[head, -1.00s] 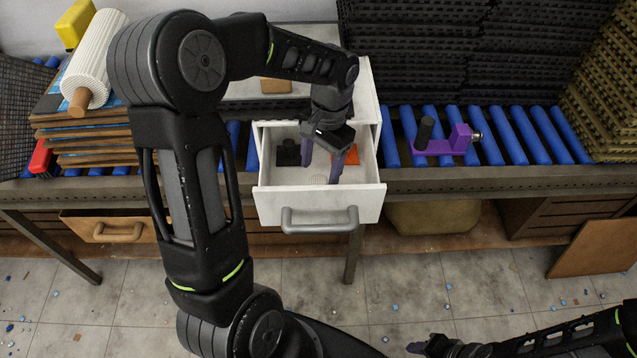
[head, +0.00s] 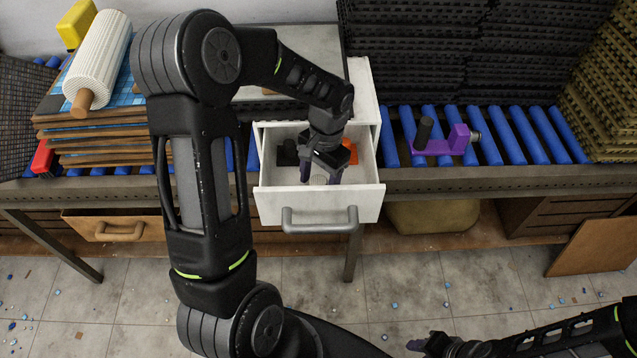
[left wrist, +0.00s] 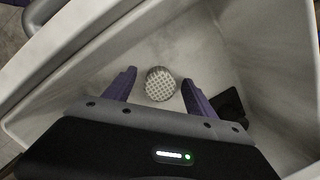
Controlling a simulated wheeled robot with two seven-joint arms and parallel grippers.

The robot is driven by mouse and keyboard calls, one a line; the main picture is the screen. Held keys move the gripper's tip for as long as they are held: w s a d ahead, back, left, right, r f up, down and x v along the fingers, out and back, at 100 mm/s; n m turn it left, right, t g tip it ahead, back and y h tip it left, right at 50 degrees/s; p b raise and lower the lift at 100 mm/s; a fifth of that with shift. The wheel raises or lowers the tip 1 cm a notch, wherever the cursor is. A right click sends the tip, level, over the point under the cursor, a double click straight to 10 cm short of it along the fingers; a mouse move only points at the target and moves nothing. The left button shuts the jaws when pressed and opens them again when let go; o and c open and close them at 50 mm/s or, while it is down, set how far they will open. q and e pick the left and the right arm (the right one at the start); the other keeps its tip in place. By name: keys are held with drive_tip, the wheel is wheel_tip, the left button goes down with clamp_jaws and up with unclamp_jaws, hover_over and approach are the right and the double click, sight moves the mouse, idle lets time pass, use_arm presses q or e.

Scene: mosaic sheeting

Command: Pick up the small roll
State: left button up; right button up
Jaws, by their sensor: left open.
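The small roll (left wrist: 160,85) is a short, pale cylinder with a knobbly grid pattern, on the floor of the open white drawer (head: 325,205). In the head view the roll (head: 318,180) shows only in part, near the drawer's front. My left gripper (head: 320,177) points down into the drawer. In the left wrist view, its purple fingers (left wrist: 159,80) are open, one on each side of the roll, with a gap at both sides. My right gripper (head: 420,345) is low at the bottom edge, away from the drawer; its jaws are unclear.
The drawer walls stand close around my left gripper. A black item (head: 287,153) and an orange item (head: 349,150) lie farther back in the drawer. A large white roll (head: 98,58) lies on stacked boards at left. A purple tool (head: 445,143) rests on blue rollers at right.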

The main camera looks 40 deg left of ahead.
use_arm(q)
drive_tip(key=shift+c, duration=0.5)
clamp_jaws()
idle(0.3)
